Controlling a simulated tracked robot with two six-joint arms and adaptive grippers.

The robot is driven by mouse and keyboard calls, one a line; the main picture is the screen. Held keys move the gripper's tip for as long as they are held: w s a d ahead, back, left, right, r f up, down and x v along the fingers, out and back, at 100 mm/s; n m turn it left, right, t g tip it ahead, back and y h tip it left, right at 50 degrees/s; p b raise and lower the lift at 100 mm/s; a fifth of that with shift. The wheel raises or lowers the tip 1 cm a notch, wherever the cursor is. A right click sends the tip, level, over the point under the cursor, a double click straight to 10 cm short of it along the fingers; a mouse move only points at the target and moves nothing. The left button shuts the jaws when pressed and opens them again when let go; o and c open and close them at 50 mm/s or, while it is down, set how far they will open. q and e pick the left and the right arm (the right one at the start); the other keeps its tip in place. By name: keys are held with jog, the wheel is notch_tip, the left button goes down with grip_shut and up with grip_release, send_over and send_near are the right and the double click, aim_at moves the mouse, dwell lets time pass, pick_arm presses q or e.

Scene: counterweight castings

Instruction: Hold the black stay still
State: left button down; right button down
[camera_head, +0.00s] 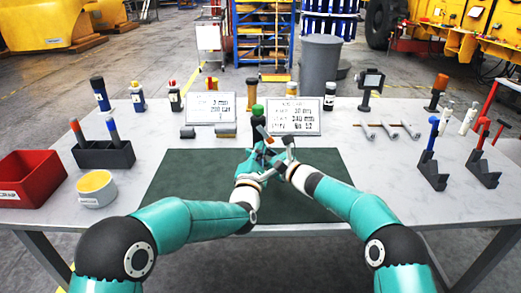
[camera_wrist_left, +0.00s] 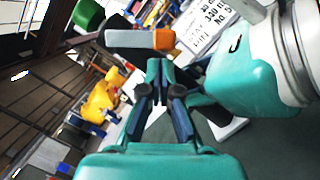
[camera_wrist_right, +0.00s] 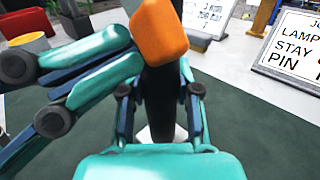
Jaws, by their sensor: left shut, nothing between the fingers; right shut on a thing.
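The black stay (camera_wrist_right: 158,95) has a dark shaft and an orange end. In the right wrist view it stands between the fingers of my right gripper (camera_wrist_right: 160,115), which is shut on it, with the orange end above the fingers. In the head view its orange end (camera_head: 264,132) shows over the mat, but the grippers hide most of the shaft. My left gripper (camera_wrist_left: 165,88) is shut and empty. Its fingers are close beside the stay; I cannot tell whether they touch it. In the left wrist view, the stay's orange end (camera_wrist_left: 163,40) lies just beyond the fingertips.
A green mat (camera_head: 180,178) lies under the grippers. A dark bottle with a green cap (camera_head: 257,110) and sign boards (camera_head: 293,121) stand behind. A red bin (camera_head: 35,178), a cup (camera_head: 97,190) and a black holder (camera_head: 105,155) are left. Tool holders (camera_head: 432,177) and pins (camera_head: 385,131) are right.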

aim_at(273, 141)
pick_arm(q)
jog(key=shift+d+r, duration=0.15)
jog(key=shift+d, duration=0.05)
jog(key=shift+d+n, duration=0.4)
jog(key=shift+n, duration=0.4)
dwell(0.3)
jog(key=n, duration=0.2)
jog(key=d+r+n+y, duration=0.1)
jog(key=n, duration=0.1)
jog(key=d+n+t, duration=0.1)
jog(key=n, duration=0.1)
jog(key=shift+d+r+y, duration=0.15)
jog(key=shift+y, duration=0.25)
jog(key=shift+d+r+n+t+y, duration=0.35)
jog(key=shift+d+r+n, duration=0.2)
jog(key=shift+n, duration=0.55)
